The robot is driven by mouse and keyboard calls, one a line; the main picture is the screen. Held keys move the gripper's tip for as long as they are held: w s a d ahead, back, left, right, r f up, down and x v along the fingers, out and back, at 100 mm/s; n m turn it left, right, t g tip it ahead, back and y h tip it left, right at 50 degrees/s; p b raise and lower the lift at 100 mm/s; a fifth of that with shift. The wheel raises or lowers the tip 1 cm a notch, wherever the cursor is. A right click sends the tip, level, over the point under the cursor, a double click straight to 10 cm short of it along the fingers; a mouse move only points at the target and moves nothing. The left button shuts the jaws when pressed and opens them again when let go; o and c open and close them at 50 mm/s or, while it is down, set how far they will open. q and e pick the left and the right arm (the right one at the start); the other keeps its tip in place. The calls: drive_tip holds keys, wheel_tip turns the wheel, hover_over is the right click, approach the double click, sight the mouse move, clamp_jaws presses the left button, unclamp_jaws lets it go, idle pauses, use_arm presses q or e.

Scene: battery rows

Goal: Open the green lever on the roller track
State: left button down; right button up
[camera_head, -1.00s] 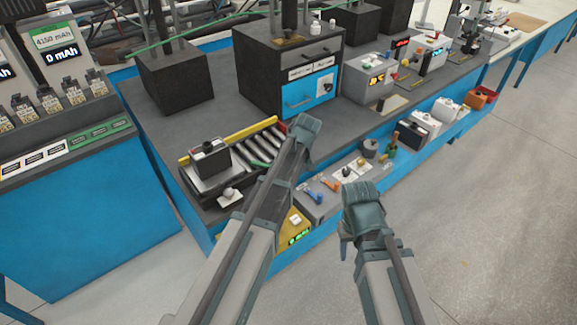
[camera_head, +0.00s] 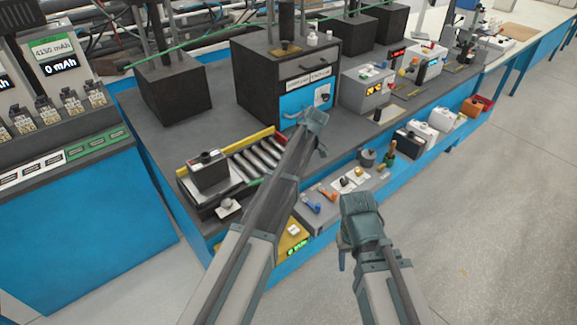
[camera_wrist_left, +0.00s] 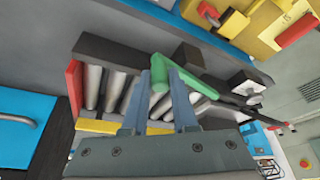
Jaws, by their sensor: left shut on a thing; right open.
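The roller track (camera_head: 258,157), with grey rollers and a yellow and red rim, lies on the bench. The green lever (camera_wrist_left: 190,79) is at the track's edge in the left wrist view. My left gripper (camera_wrist_left: 158,82) is shut on the lever's end, its two blue-grey fingers on either side of it. In the head view my left gripper (camera_head: 313,125) is beside the track's right end, and my arm hides most of the lever. My right gripper (camera_head: 345,250) is open and empty in front of the bench; its fingers are mostly hidden.
A black box (camera_head: 208,171) sits on the left part of the track. A grey panel with blue and orange levers (camera_head: 322,205) and a yellow device (camera_head: 290,240) are at the front. The floor at right is clear.

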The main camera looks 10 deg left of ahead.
use_arm(q)
drive_tip(key=shift+w, duration=0.1)
idle(0.5)
drive_tip(key=c, duration=0.7)
unclamp_jaws()
drive_tip(key=shift+r, duration=0.1)
drive_tip(key=p+v, duration=1.2)
drive_tip(key=v, duration=0.1)
drive_tip(key=shift+w+d+r+p, duration=0.1)
drive_tip(key=shift+r+p, duration=0.2)
drive_tip(key=shift+p, duration=0.05)
